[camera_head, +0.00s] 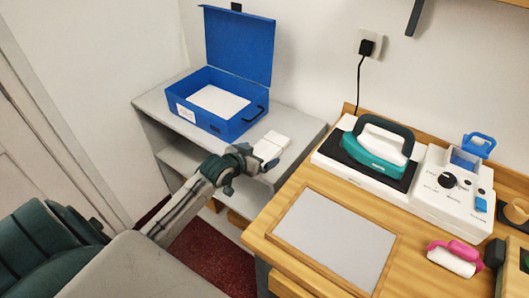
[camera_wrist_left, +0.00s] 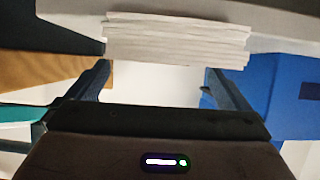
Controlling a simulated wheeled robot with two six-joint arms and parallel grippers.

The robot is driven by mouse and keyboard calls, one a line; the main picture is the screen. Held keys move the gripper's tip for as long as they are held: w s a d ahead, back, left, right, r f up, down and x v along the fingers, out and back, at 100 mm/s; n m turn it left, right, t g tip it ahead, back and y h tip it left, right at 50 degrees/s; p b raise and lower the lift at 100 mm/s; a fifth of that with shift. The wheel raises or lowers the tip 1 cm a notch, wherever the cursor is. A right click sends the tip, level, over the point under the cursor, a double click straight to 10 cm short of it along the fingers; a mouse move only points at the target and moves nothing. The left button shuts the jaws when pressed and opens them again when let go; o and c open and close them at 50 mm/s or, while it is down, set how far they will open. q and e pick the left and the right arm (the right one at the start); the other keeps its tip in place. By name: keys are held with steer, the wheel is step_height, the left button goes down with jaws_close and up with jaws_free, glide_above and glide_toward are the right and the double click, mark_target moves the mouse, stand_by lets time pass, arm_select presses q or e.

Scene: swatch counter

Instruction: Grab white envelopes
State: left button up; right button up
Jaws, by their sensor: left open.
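A stack of white envelopes (camera_head: 272,146) lies at the front right edge of the grey shelf, beside the blue box. In the left wrist view the stack (camera_wrist_left: 175,40) shows edge-on as several thin layers, ahead of and between the fingers. My left gripper (camera_head: 250,160) reaches in from the left, close to the stack. Its jaws (camera_wrist_left: 160,85) are open, with a clear gap between the fingers and nothing gripped. Whether a finger touches the stack cannot be told. My right gripper is not in view.
An open blue box (camera_head: 233,126) with white contents stands on the grey shelf (camera_head: 152,107). To the right, a wooden table holds a grey pad (camera_head: 335,238), a teal iron (camera_head: 375,150) on its white station, and a pink-handled roller (camera_head: 455,257). The shelf's front left is clear.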

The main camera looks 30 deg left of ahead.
mark_target(264, 150)
arm_select(q)
steer(key=x, duration=0.2)
steer(key=p+x, duration=0.1)
steer(key=x, duration=0.1)
steer(key=shift+w+a, duration=0.15)
steer(key=shift+a, duration=0.05)
steer(key=shift+w+f, duration=0.2)
steer(key=shift+c, duration=0.7)
steer(key=c, duration=0.9)
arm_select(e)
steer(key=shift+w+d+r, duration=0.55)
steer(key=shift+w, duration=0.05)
